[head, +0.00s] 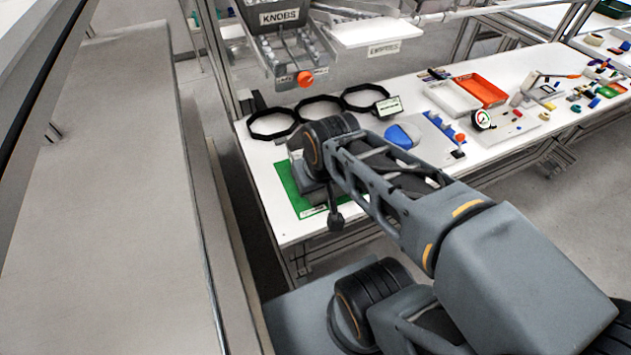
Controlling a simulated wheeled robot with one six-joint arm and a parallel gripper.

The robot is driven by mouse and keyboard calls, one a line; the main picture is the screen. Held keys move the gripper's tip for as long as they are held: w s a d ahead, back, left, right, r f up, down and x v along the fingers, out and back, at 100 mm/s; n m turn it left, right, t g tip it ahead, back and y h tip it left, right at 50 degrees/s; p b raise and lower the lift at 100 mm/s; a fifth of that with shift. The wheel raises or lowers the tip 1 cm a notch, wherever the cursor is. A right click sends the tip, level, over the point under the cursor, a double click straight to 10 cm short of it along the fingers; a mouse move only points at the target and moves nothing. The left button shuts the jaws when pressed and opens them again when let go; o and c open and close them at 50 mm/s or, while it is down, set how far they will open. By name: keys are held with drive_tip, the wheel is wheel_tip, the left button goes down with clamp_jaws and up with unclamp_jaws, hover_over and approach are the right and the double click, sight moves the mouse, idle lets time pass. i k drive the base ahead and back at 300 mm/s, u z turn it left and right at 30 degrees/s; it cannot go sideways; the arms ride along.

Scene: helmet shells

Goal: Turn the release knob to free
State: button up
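An orange knob (305,78) is at the lower front of the grey dispenser marked KNOBS (283,17), at the top of the head view. Small dark labels sit on both sides of the knob; their print is too small to read, so I cannot tell which way it is set. My arm reaches in from the lower right over the white table. My gripper (335,218) hangs beyond the arm's far joint, over the front of the green mat, well below and apart from the knob. Its fingers are too small and dark to tell open from shut.
Three black rings (319,108) stand along the table's back left. A blue-and-white shell (401,136) lies right of my arm. A red tray (479,90), a white tray (453,98) and a round gauge (482,119) are farther right. The green mat (290,186) is partly covered by my arm.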

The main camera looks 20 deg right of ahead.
sight(305, 80)
drive_tip(key=k, duration=0.5)
drive_tip(key=z, duration=1.2)
drive_tip(key=i, duration=0.65)
drive_tip(key=u, duration=2.05)
